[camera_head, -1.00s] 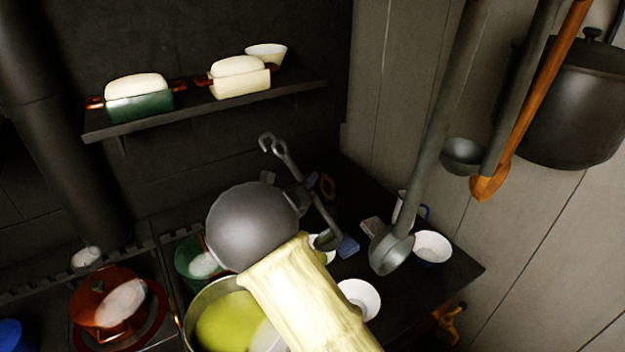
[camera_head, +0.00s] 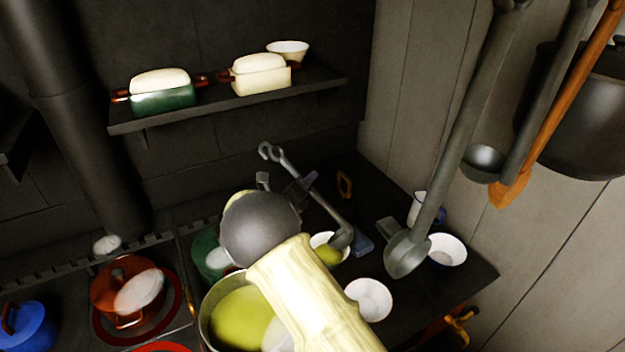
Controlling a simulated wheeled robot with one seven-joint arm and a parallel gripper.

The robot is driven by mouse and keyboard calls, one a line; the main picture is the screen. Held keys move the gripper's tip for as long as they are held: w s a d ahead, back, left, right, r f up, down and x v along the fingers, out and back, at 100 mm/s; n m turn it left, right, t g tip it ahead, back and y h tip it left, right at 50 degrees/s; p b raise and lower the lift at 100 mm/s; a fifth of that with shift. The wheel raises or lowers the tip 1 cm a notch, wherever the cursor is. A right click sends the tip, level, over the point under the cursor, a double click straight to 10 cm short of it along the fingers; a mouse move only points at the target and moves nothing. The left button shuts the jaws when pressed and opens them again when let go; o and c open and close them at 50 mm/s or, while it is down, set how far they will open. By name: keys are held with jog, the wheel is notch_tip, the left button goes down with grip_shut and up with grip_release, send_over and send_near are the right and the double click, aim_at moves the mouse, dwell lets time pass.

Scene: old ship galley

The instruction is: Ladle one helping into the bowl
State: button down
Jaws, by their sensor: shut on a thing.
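My gripper (camera_head: 285,185) is shut on the grey handle of a ladle (camera_head: 318,205), mostly hidden behind my grey wrist. The ladle's hooked end points up and left; its cup (camera_head: 342,237) is low at the right, at the far right rim of a white bowl (camera_head: 345,254). Whether it touches the rim I cannot tell. Yellow-green soup (camera_head: 328,254) shows in this bowl. The large pot (camera_head: 207,316) of yellow-green soup stands in front, partly hidden by my cream-sleeved arm.
Two white bowls, one nearer (camera_head: 368,299) and one at the right (camera_head: 446,249), stand on the dark counter near a mug (camera_head: 418,208). Large utensils (camera_head: 450,140) hang at the right. Red (camera_head: 125,290) and blue (camera_head: 30,325) pots stand left. A shelf (camera_head: 225,104) runs above.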

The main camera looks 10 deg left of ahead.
jog(key=shift+w+a+f+n, duration=0.35)
jog(key=shift+a+n, duration=0.1)
jog(key=shift+a, duration=0.15)
jog(key=shift+w+a+f+n, duration=0.3)
jog(key=shift+a+n, duration=0.15)
jog(key=shift+a, duration=0.15)
jog(key=shift+r+p, duration=0.1)
jog(key=shift+p, duration=0.4)
jog(key=p, duration=0.3)
jog(key=shift+r, duration=0.25)
jog(key=shift+a+f+p, duration=0.1)
jog(key=shift+f+p, duration=0.05)
jog(key=shift+p, duration=0.6)
jog(key=shift+a+f, duration=0.1)
jog(key=shift+f, duration=0.1)
